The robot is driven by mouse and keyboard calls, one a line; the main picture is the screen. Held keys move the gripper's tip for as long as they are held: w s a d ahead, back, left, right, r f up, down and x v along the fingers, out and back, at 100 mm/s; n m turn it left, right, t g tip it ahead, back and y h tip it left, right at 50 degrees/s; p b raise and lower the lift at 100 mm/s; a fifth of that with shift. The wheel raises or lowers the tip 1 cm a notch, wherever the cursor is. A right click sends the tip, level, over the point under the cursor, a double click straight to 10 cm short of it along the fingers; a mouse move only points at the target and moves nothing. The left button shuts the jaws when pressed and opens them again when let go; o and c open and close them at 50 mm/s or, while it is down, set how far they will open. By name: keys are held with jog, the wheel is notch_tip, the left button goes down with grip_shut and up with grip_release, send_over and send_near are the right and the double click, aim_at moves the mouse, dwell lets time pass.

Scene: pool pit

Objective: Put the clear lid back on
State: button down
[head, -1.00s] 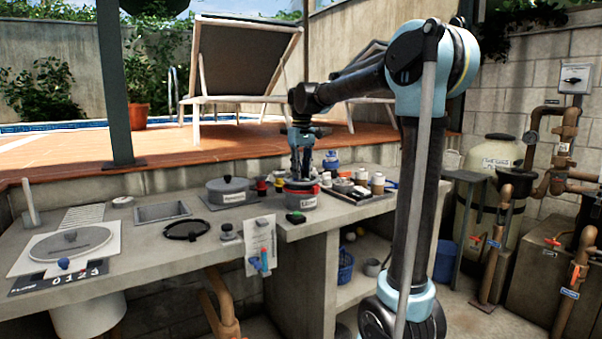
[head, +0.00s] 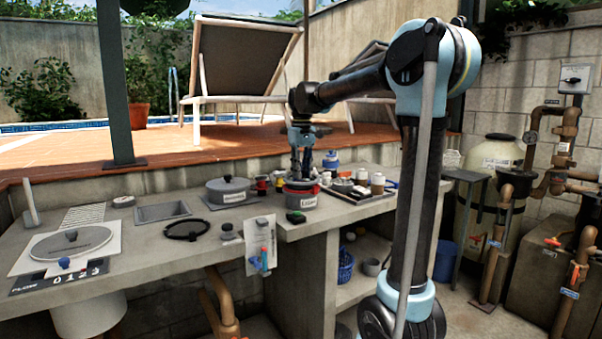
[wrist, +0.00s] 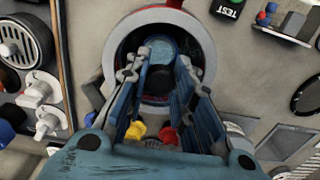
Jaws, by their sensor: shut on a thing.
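A grey pot with a red rim and a pale label (head: 303,202) stands on the counter near its right-hand corner. My gripper (head: 301,178) points down right over it. In the wrist view the pot's red and white rim (wrist: 198,30) rings a dark opening. My gripper's fingers (wrist: 160,72) reach into this ring and are shut on a bluish round piece (wrist: 161,48), seemingly part of the clear lid. The fingers hide much of it. I cannot tell whether the lid touches the rim.
A lidded grey pot (head: 228,190) stands to the left, with a black ring (head: 187,230) in front. A tray of jars (head: 352,190) is close on the right. A green-lit black device (head: 296,217) sits just in front. A round plate (head: 70,243) lies far left.

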jog(key=shift+f, duration=0.1)
dwell(0.3)
jog(key=shift+f, duration=0.7)
jog(key=shift+f, duration=0.25)
dwell(0.7)
jog(key=c, duration=1.3)
grip_release()
jog(key=shift+o, duration=0.9)
jog(key=shift+w+r, duration=0.1)
jog(key=shift+r, duration=2.4)
jog(key=shift+r, duration=0.15)
